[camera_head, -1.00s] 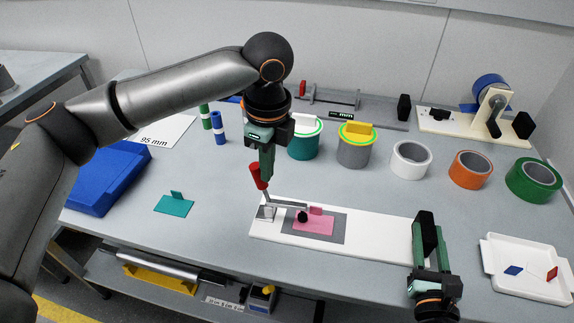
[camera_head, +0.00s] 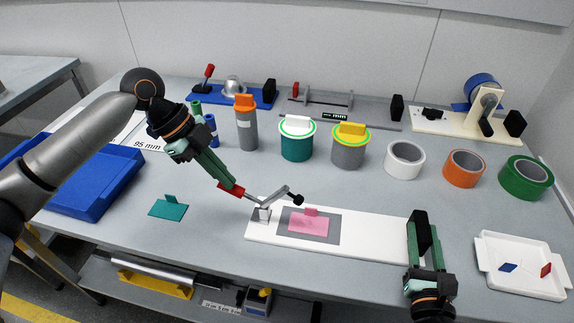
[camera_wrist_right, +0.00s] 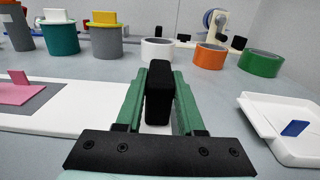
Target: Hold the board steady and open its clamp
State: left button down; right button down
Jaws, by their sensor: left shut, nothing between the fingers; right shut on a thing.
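The white board (camera_head: 370,250) lies on the table with a grey pad holding a pink plate (camera_head: 308,225). The clamp (camera_head: 265,213) stands at its left end. Its red handle (camera_head: 232,190) leans low to the left, and its arm is tilted up, with the black tip (camera_head: 297,199) above the pink plate, apart from it. My left gripper (camera_head: 222,182) is shut and empty, its fingertips against the red handle. My right gripper (camera_head: 425,243) is shut on the black block (camera_head: 421,228) at the board's right end; the block also shows between its fingers in the right wrist view (camera_wrist_right: 158,95).
A white tray (camera_head: 485,262) is right of my right gripper. A teal plate (camera_head: 168,210) and a blue bin (camera_head: 100,190) are at the left. Canisters and tape rolls, including the white roll (camera_head: 405,160), stand behind the board. The table left of the board is partly free.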

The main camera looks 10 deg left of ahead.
pick_arm(q)
jog(key=shift+a+f+h, duration=0.4)
jog(key=shift+a, duration=0.05)
pick_arm(e)
jog(key=shift+f, duration=0.3)
pick_arm(q)
jog(key=shift+a+f+h, duration=0.35)
jog(key=shift+f+h, duration=0.15)
jog(key=shift+f, duration=0.2)
pick_arm(e)
jog(key=shift+d, duration=0.1)
pick_arm(q)
jog(key=f+h, duration=0.1)
jog(key=a+f+h, duration=0.1)
jog(key=h, duration=0.1)
jog(key=shift+a+f, duration=0.15)
jog(key=shift+a, duration=0.05)
jog(key=shift+a+f, duration=0.1)
jog(key=shift+f, duration=0.2)
jog(key=shift+s+f, duration=0.1)
jog(key=shift+f, duration=0.1)
pick_arm(e)
jog(key=shift+s, duration=0.1)
pick_arm(q)
notch_tip(320, 180, up, 5)
jog(key=s+a+r, duration=0.1)
jog(key=a+r, duration=0.1)
jog(key=a, duration=0.7)
jog(key=shift+s+a+r, duration=0.15)
jog(key=shift+a, duration=0.15)
